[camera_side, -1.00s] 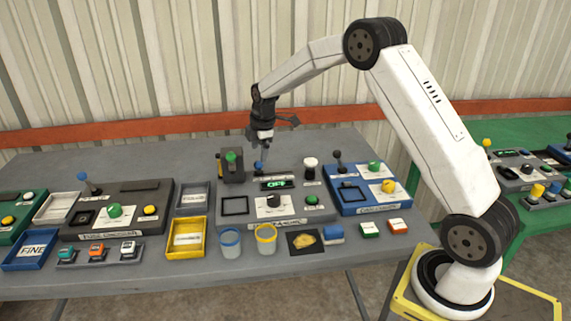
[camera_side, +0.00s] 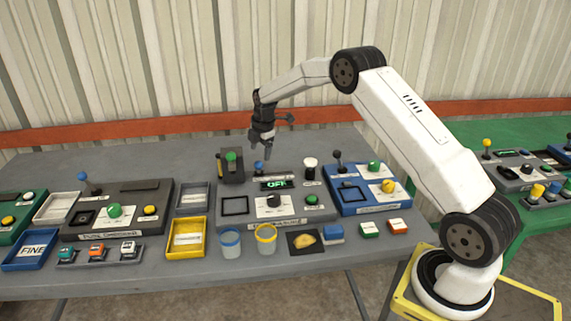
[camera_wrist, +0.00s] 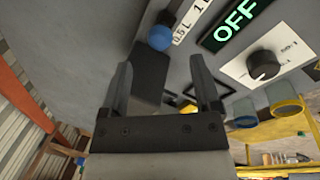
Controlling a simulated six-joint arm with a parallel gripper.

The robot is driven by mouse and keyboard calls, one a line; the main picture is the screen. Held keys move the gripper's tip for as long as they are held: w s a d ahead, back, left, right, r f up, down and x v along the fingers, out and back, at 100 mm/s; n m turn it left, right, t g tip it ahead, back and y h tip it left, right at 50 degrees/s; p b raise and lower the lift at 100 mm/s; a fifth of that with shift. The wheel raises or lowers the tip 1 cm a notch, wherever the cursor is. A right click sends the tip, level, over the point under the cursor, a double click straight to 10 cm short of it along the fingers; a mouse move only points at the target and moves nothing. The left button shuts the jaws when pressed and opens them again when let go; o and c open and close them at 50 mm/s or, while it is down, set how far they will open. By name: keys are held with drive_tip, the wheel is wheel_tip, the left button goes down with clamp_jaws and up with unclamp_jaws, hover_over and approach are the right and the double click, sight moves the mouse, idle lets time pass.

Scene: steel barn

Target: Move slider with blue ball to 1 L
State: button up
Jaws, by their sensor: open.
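The slider's blue ball (camera_side: 259,166) is at the back left of the grey middle panel (camera_side: 290,219), which has a lit OFF display (camera_side: 277,184). In the wrist view the blue ball (camera_wrist: 159,38) is beside the 0.5 L mark of the scale label (camera_wrist: 183,33), with the 1 L mark further along at the top. My gripper (camera_side: 264,152) is open and empty, above the ball in the side view. In the wrist view my gripper (camera_wrist: 163,74) has its fingers spread, with the ball beyond the tips and apart from them. A dark block (camera_wrist: 150,75) shows between the fingers.
A dark box with a green knob (camera_side: 231,157) stands close left of the ball. A black-and-white knob (camera_side: 310,165) is to the right. A blue panel (camera_side: 369,198) with a dark lever is further right. Two cups (camera_side: 230,243) stand in front. The table's back is clear.

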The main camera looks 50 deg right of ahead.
sight(259, 162)
drive_tip(key=shift+w+d+f, duration=0.1)
drive_tip(key=shift+w+f, duration=0.1)
drive_tip(key=shift+f, duration=0.7)
drive_tip(key=shift+w+a+f, duration=0.1)
drive_tip(key=shift+w+f, duration=0.05)
drive_tip(key=shift+f, duration=0.75)
drive_tip(key=shift+w+d+f, duration=0.1)
drive_tip(key=shift+w+f, duration=0.1)
drive_tip(key=shift+f, duration=0.7)
clamp_jaws()
